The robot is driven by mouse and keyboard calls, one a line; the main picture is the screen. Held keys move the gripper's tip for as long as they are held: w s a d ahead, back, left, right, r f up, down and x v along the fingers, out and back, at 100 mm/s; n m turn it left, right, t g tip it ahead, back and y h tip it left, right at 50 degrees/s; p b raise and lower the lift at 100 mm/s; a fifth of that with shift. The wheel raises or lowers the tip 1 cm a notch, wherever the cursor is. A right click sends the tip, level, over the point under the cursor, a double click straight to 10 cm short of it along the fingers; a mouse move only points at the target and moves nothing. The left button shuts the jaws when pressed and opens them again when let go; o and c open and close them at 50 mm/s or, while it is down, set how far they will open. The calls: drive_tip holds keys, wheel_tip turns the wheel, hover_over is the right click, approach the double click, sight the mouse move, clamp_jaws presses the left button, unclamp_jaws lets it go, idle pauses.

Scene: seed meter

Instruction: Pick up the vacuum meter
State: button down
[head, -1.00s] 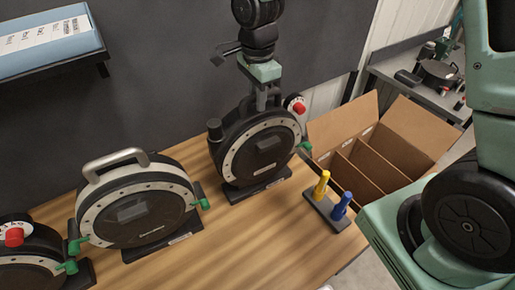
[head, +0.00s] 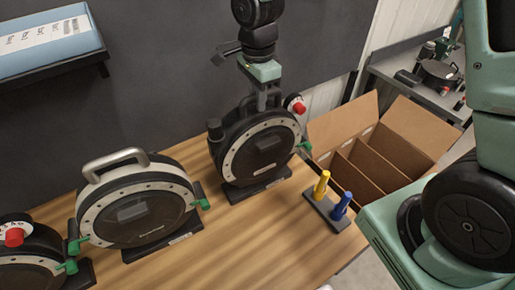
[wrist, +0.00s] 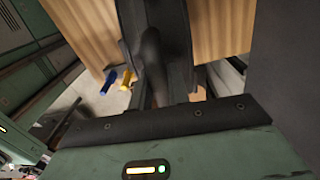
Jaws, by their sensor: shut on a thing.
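The vacuum meter (head: 262,150) is a round black housing with a pale dotted ring, a dark stub at its upper left, a red-and-white knob at its upper right and a green lever at its right side. It stands upright at the back of the wooden table, over a black base. My gripper (head: 266,94) comes down from above and is shut on its top handle. In the wrist view, the dark meter body (wrist: 152,65) fills the middle, below my gripper; the grip itself is largely hidden there.
A round meter with a silver handle (head: 136,210) stands to the left, and another with a red knob (head: 28,262) is at the lower left. Yellow and blue pegs (head: 330,200) and an open divided cardboard box (head: 385,150) are to the right. The front table is clear.

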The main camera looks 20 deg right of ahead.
drive_tip(key=shift+w+r, duration=0.1)
drive_tip(key=shift+r, duration=0.05)
drive_tip(key=shift+w+r+b, duration=0.1)
drive_tip(key=shift+r+b, duration=0.25)
drive_tip(key=shift+r, duration=0.2)
wheel_tip(320, 180, up, 8)
drive_tip(key=b, duration=0.2)
drive_tip(key=shift+f+b, duration=0.25)
drive_tip(key=shift+b, duration=0.1)
drive_tip(key=shift+r, duration=0.7)
drive_tip(key=shift+s, duration=0.2)
